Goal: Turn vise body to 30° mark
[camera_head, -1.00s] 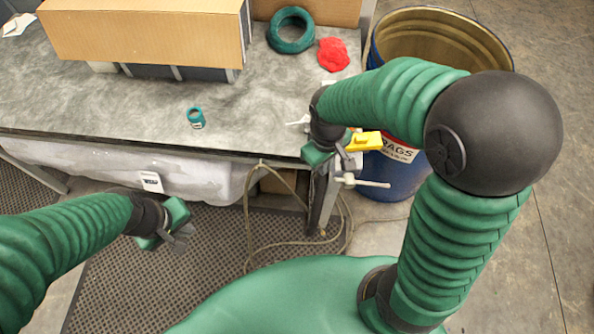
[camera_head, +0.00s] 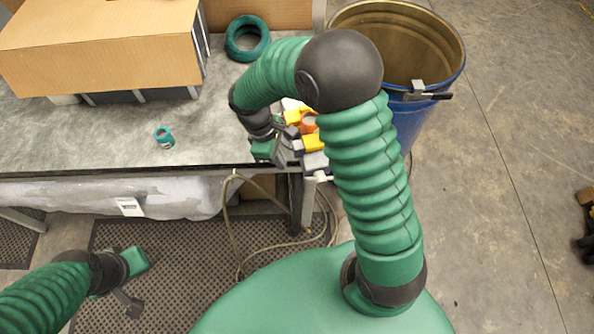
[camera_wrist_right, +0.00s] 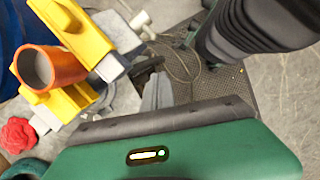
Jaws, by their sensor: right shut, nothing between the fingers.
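The vise (camera_head: 314,143) has yellow jaws and a grey body and sits at the table's right front corner, partly hidden by my right arm. An orange cylinder (camera_head: 308,125) stands between its jaws. In the right wrist view the yellow vise (camera_wrist_right: 97,38) and orange cylinder (camera_wrist_right: 50,68) fill the upper left, with part of a grey base below. No degree marks are readable. My right gripper (camera_head: 287,155) is shut and empty just left of the vise; its fingers (camera_wrist_right: 156,88) are beside the base, contact unclear. My left gripper (camera_head: 130,300) hangs low left, away from the table; its opening is unclear.
A cardboard box (camera_head: 105,50) stands on the table (camera_head: 70,130), with a small teal ring (camera_head: 164,138) and a larger green coil (camera_head: 247,38). A blue drum (camera_head: 425,110) stands right of the table. A hose (camera_head: 230,225) hangs below.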

